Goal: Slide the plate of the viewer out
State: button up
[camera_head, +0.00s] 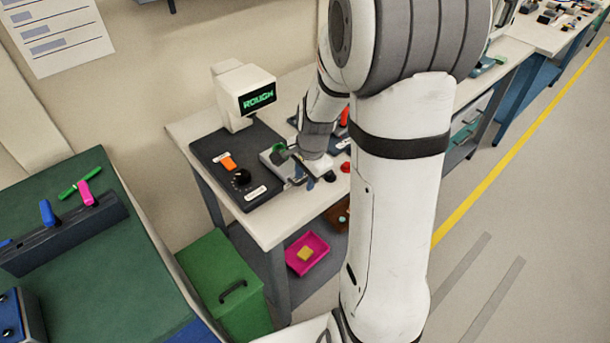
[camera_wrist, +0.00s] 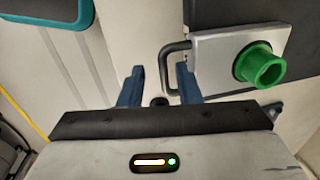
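The viewer stands on the white bench in the head view, with a screen (camera_head: 256,97) reading "ROUGH" above a dark base (camera_head: 226,150). Its light grey plate (camera_wrist: 212,62) shows in the wrist view with a dark bar handle (camera_wrist: 170,66) on its left edge and a green ring-shaped part (camera_wrist: 261,65) on top. My gripper (camera_wrist: 158,78) is open, its two blue fingers apart. The handle lies at the right finger, near its tip; I cannot tell whether they touch. In the head view my gripper (camera_head: 308,180) is partly hidden by my arm.
An orange switch (camera_head: 228,162) and a black knob (camera_head: 242,176) sit on the dark base. A magenta tray (camera_head: 307,252) is on the shelf below. A green box (camera_head: 222,282) stands on the floor beside the bench. A green-topped table (camera_head: 110,260) is at left.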

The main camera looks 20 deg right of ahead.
notch_tip(320, 180, up, 8)
jog(key=s, duration=0.1)
jog(key=shift+d+f, duration=0.15)
jog(key=shift+d, duration=0.05)
jog(key=shift+s, duration=0.1)
dwell(0.5)
